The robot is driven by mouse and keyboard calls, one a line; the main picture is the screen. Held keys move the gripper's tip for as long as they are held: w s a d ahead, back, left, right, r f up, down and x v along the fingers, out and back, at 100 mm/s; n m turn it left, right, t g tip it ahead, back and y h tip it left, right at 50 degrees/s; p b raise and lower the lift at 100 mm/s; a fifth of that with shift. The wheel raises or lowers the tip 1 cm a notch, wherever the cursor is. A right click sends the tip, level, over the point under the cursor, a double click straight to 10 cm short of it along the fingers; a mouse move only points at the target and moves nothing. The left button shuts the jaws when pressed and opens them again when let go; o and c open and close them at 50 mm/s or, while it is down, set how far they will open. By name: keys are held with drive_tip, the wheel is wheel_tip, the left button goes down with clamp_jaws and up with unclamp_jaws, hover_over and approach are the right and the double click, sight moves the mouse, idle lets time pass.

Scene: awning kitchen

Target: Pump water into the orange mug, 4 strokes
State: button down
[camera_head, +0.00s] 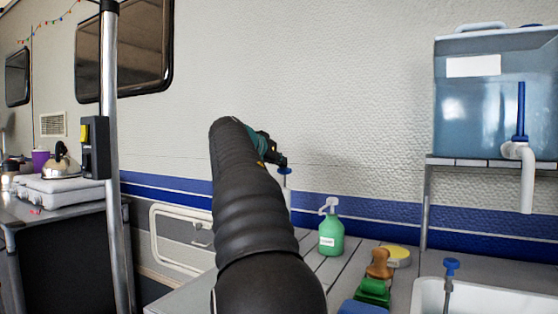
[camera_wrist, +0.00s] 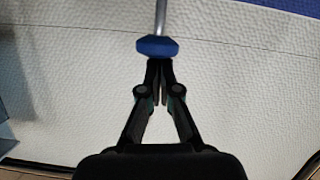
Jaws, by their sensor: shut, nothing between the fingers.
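My gripper (camera_head: 282,160) is shut and empty, and its tips point down at a blue knob (camera_head: 285,171) on a pump. In the wrist view the shut fingertips (camera_wrist: 160,72) lie right at the edge of the blue knob (camera_wrist: 157,46), with a thin metal rod (camera_wrist: 161,15) running from it. I cannot tell whether the tips touch the knob. My arm hides most of the pump body in the head view; a pale strip shows under the knob. No orange mug shows in either view; my arm covers part of the counter.
A green soap bottle (camera_head: 331,236) stands right of my arm, with a brush (camera_head: 378,265), green and blue sponges and a yellow-topped tin (camera_head: 397,255). A white sink (camera_head: 500,298) lies at the right. A blue water tank (camera_head: 480,110) stands on a shelf above it.

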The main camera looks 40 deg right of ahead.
sight(279, 171)
drive_tip(key=shift+f, duration=0.1)
wheel_tip(279, 171, down, 4)
drive_tip(key=b, duration=0.3)
drive_tip(key=shift+b, duration=0.35)
drive_tip(key=r+p, duration=0.2)
drive_tip(key=r, duration=0.1)
drive_tip(key=r+p, duration=0.2)
drive_tip(key=shift+w, duration=0.25)
drive_tip(key=b+v, duration=0.1)
drive_tip(key=v, duration=0.9)
drive_tip(key=shift+f, duration=0.1)
idle(1.2)
